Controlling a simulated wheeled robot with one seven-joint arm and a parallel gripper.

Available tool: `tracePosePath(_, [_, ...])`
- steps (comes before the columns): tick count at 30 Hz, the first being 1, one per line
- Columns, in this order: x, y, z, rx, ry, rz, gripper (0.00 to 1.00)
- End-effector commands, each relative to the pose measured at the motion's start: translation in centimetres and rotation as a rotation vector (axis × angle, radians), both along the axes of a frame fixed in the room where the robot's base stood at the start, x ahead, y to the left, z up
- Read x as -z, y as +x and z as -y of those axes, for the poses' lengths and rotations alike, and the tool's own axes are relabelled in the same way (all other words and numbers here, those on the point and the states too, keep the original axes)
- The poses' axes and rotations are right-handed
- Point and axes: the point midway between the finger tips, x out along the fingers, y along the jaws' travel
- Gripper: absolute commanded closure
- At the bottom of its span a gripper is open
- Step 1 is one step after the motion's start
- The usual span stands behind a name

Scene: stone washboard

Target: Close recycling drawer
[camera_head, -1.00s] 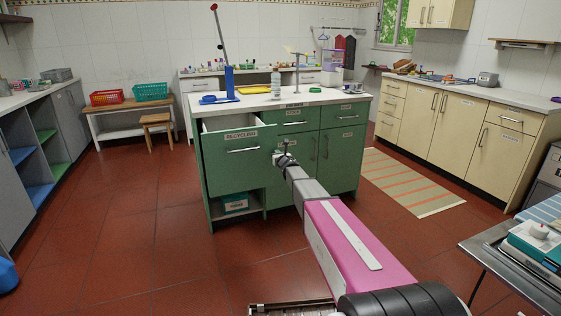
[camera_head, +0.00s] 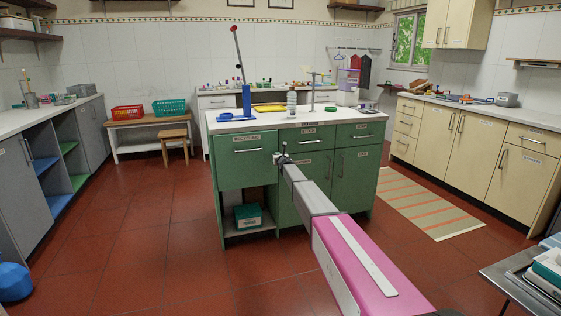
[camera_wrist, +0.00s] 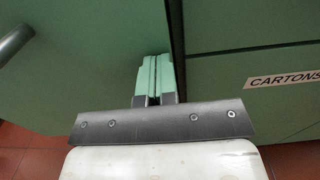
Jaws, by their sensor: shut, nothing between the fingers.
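The recycling drawer (camera_head: 237,170) is the deep green front at the island's left, with a "RECYCLING" label and a bar handle. My gripper (camera_head: 284,156) is at the drawer's right edge. In the wrist view my gripper (camera_wrist: 154,76) is shut and empty, its pale green fingertips at the drawer front (camera_wrist: 75,65) beside a dark vertical seam. I cannot tell whether they touch. The drawer's handle (camera_wrist: 15,40) is at the upper left, clear of the fingers.
The green island (camera_head: 305,205) has a white top with a blue stand (camera_head: 246,103) and bottles. A "CARTONS" panel (camera_wrist: 270,98) lies right of the seam. An open shelf below the drawer holds a teal box (camera_head: 248,216).

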Motion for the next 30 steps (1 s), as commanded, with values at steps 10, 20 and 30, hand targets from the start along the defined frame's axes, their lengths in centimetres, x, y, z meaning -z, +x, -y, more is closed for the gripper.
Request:
tracePosePath(10, [0.0,3.3,-1.0,0.0,0.0,0.0,1.0])
tracePosePath(20, [-0.1,3.8,-1.1,0.0,0.0,0.001,1.0])
tracePosePath(30, [-0.2,3.6,-0.8,-0.001,0.001,0.003,1.0])
